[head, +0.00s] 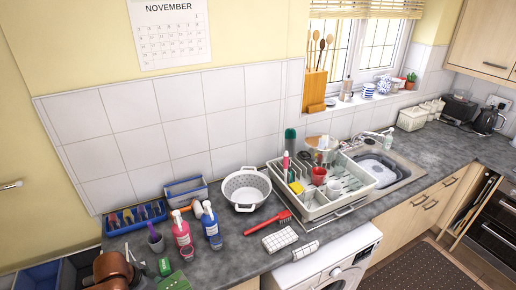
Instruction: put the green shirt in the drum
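A white washing machine (350,262) stands under the counter at the lower centre right. Only its top and upper front show, with part of the round door at the bottom edge; the inside of the drum is hidden. A flat green thing (174,282) lies at the bottom edge left of centre, cut off by the frame. I cannot tell whether it is the green shirt. No other shirt is seen. Neither of my grippers can be made out in the head view.
On the grey counter stand a pink bottle (183,238), a blue bottle (211,230), a white colander (246,190) and a loaded dish rack (323,186). A red brush (268,222) and a checked cloth (280,239) lie near the front edge. A dark mat (415,272) lies on the floor.

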